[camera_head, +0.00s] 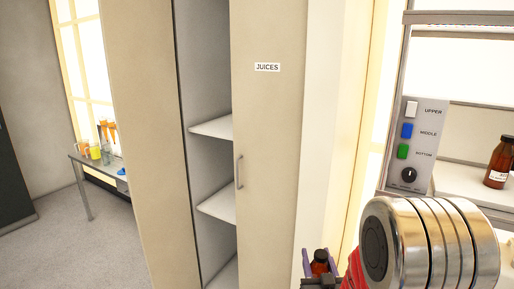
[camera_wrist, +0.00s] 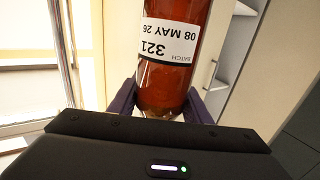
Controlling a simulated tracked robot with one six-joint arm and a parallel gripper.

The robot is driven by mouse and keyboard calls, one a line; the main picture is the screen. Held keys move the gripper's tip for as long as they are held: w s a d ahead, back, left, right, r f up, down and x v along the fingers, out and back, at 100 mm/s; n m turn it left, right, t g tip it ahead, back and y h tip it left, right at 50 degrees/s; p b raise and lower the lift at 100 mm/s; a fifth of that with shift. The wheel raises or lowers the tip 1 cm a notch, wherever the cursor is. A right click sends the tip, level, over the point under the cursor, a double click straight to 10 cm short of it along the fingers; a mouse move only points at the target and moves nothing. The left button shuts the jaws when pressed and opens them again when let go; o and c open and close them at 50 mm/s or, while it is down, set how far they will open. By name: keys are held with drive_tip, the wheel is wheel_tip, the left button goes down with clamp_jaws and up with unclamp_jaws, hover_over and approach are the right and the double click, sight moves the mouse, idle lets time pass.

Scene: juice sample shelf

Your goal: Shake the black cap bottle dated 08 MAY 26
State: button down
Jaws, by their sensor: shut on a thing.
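My gripper (camera_wrist: 161,108) is shut on an amber-red bottle (camera_wrist: 167,95), with one purple finger on each side of it in the wrist view. Its white label (camera_wrist: 167,42) appears upside down and reads BATCH 321 and 08 MAY 26. The cap lies outside the wrist view. In the head view the held bottle (camera_head: 319,262) shows small at the bottom, with a dark top, between the purple fingers of my gripper (camera_head: 319,270). The bottle is held in the air, with no surface seen touching it.
A tall cabinet labelled JUICES (camera_head: 267,67) stands in the middle, with its left part open on shelves (camera_head: 215,127). At right, a panel with UPPER, MIDDLE and BOTTOM buttons (camera_head: 407,131) adjoins a shelf with another brown bottle (camera_head: 499,163). A table (camera_head: 87,162) with glassware stands far left.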

drive_tip(key=s+d, duration=0.3)
drive_tip(key=d, duration=0.1)
drive_tip(key=w+a, duration=0.4)
drive_tip(key=a, duration=0.2)
idle(3.1)
idle(0.7)
